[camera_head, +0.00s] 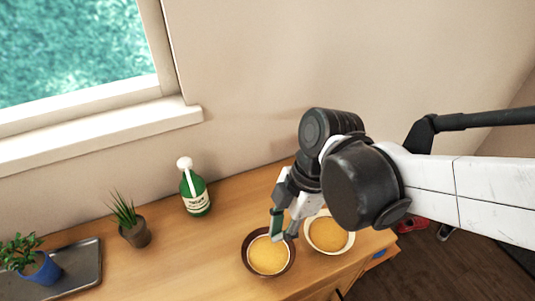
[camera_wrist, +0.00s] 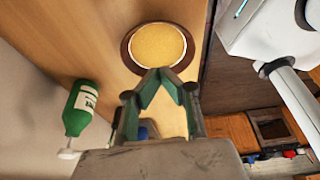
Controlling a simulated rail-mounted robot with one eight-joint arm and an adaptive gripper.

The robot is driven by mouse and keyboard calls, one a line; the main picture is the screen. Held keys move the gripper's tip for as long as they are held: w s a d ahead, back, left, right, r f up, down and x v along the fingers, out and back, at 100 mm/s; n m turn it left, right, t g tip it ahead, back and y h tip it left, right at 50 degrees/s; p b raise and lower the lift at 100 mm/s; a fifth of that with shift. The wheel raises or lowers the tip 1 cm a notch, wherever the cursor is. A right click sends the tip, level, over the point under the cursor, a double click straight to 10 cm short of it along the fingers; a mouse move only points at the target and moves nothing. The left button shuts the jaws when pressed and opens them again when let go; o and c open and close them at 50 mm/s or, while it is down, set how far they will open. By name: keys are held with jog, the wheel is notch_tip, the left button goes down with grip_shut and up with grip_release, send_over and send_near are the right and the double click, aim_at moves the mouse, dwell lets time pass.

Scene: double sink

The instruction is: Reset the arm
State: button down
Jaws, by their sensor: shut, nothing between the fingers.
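My gripper (camera_head: 283,237) is shut and empty, with its green-edged fingers pointing down at the right part of the wooden counter (camera_head: 180,262). In the head view its tips overlap the right rim of a brown bowl (camera_head: 244,257) of yellow food. In the wrist view the fingertips (camera_wrist: 158,72) meet just below the brown bowl's rim (camera_wrist: 126,46). I cannot tell whether they touch it. A white bowl (camera_head: 352,240) of similar yellow food stands to the right, partly hidden by my arm.
A green bottle (camera_head: 196,198) with a white top stands near the wall; it also shows in the wrist view (camera_wrist: 80,106). A small potted plant (camera_head: 135,230) stands left of it. A dark tray (camera_head: 88,268) holds a blue-potted plant (camera_head: 42,266). The counter between the bottle and the brown bowl is clear.

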jog(key=w+d+r+m+t+h, duration=0.1)
jog(key=d+r+m+t, duration=0.3)
jog(key=d+m, duration=0.4)
jog(key=w+d+r+m+t+h, duration=0.2)
jog(key=w+d+r+m+t, duration=0.2)
jog(key=d+m, duration=0.4)
jog(key=shift+w+r+m+h, duration=0.15)
jog(key=shift+r+m+h, duration=0.3)
jog(key=shift+m, duration=2.75)
jog(key=shift+r, duration=0.1)
